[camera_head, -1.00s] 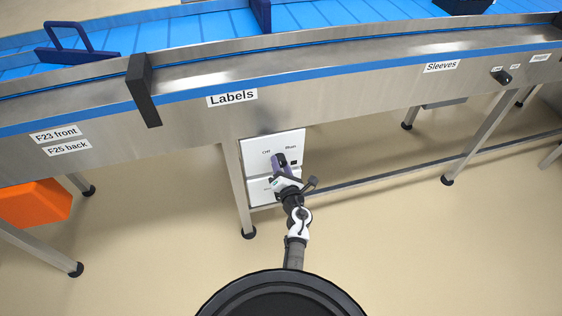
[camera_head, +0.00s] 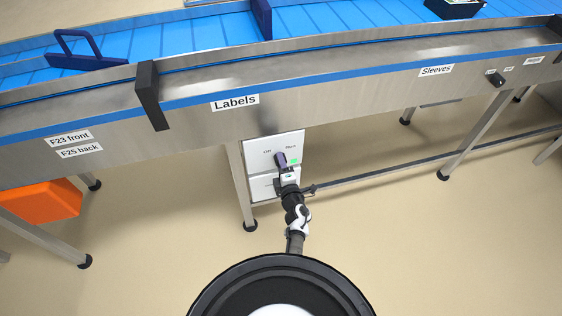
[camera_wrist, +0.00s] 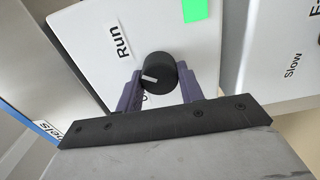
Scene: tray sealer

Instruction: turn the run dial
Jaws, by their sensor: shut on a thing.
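The run dial is a round black knob (camera_wrist: 157,73) with a white pointer mark, on a white panel (camera_wrist: 85,55) in the wrist view. The word "Run" is printed beside it; another label is partly hidden by a finger. My gripper (camera_wrist: 160,82) has its two purple fingers on either side of the dial and is shut on it. In the head view my gripper (camera_head: 282,162) reaches up to the white panel (camera_head: 258,148) under the "Labels" sign and covers most of the dial.
A steel conveyor (camera_head: 330,85) with a blue belt runs above the panel. A table leg (camera_head: 241,190) stands just left of the panel. An orange bin (camera_head: 42,201) is at the left. Another knob (camera_head: 495,79) is at the far right.

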